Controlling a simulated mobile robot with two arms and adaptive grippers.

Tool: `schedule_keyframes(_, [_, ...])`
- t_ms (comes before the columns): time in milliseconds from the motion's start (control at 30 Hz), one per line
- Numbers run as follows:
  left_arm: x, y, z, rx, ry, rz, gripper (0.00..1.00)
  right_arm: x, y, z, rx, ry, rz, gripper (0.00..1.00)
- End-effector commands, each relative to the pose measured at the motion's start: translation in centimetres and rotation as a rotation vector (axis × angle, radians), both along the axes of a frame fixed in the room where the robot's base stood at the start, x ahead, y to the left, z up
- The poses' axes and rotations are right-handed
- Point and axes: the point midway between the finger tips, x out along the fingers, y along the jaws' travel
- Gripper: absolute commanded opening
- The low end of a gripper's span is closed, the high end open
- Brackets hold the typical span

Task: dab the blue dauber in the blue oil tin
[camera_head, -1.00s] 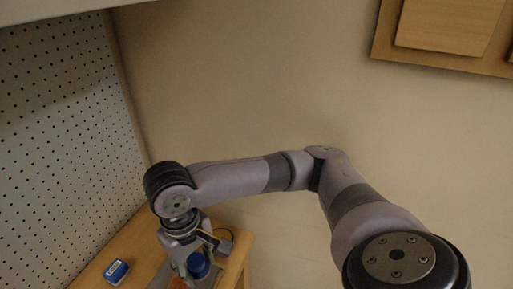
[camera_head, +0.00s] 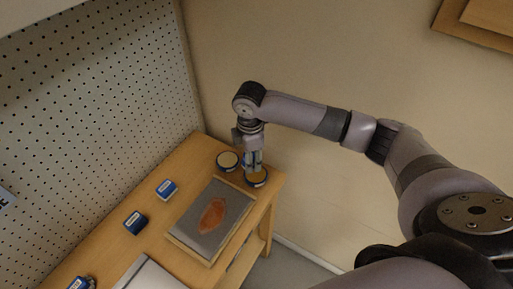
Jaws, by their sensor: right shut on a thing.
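My right gripper (camera_head: 254,171) points down at the far right corner of the bench. It is shut on the blue dauber (camera_head: 252,160), of which only small blue parts show between the fingers. A round tin with a dark blue wall and yellowish top (camera_head: 260,180) is directly under the fingertips. Whether the dauber touches what is in it cannot be told. A second round tin with a dark wall and paler cream top (camera_head: 228,161) stands just left of the gripper. My left gripper is out of view.
A wood-framed tray (camera_head: 183,238) holds a grey panel with an orange-brown patch (camera_head: 212,214). Blue-and-white blocks (camera_head: 166,189), (camera_head: 136,222) and (camera_head: 82,284) lie along the left side. A pegboard wall (camera_head: 90,120) rises behind the bench's left edge. A pale panel (camera_head: 152,276) is nearer.

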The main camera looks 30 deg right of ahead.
Motion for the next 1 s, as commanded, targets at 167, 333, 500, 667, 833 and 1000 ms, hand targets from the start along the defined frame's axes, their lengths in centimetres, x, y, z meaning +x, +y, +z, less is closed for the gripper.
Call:
schedule_keyframes(167, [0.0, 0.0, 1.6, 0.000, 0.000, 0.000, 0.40, 1.1, -1.7, -1.0, 0.001, 0.003, 0.208, 0.18])
schedule_keyframes(333, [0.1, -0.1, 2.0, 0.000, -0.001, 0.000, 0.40, 1.6, -2.6, -1.8, 0.000, 0.000, 0.324, 0.18])
schedule_keyframes(500, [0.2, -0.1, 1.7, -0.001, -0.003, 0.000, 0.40, 1.7, -2.9, -2.4, 0.000, 0.000, 0.356, 0.18])
schedule_keyframes(667, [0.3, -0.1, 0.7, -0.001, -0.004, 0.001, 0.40, 1.7, -2.9, -3.3, -0.001, 0.000, 0.357, 0.18])
schedule_keyframes(833, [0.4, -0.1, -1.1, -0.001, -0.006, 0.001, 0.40, 1.7, -2.9, -4.8, 0.000, 0.000, 0.357, 0.18])
schedule_keyframes(1000, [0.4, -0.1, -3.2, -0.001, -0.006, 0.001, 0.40, 1.7, -2.9, -6.6, -0.001, -0.001, 0.357, 0.18])
